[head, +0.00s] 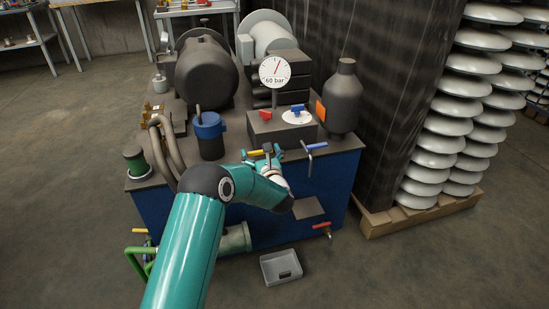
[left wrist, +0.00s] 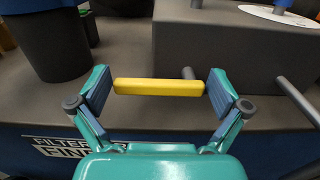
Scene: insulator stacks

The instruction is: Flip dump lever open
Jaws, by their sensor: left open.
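A lever with a yellow handle (left wrist: 158,87) lies level across the picture in the left wrist view, in front of a dark grey block (left wrist: 235,50). In the head view its yellow handle (head: 255,152) shows at the front edge of the hydraulic unit. My left gripper (head: 265,156) is open, with one finger at each end of the yellow handle; small gaps or light touch cannot be told. A blue-handled lever (head: 316,146) stands to its right, and a red-handled one (head: 321,225) sits low on the front. No label shows which is the dump lever. My right gripper is out of view.
The unit's blue cabinet (head: 338,185) carries a gauge (head: 275,71) reading in bar, a blue filter pot (head: 208,136) and a dark bottle (head: 343,100). A grey tray (head: 282,268) lies on the floor. White insulator stacks (head: 440,137) stand at right.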

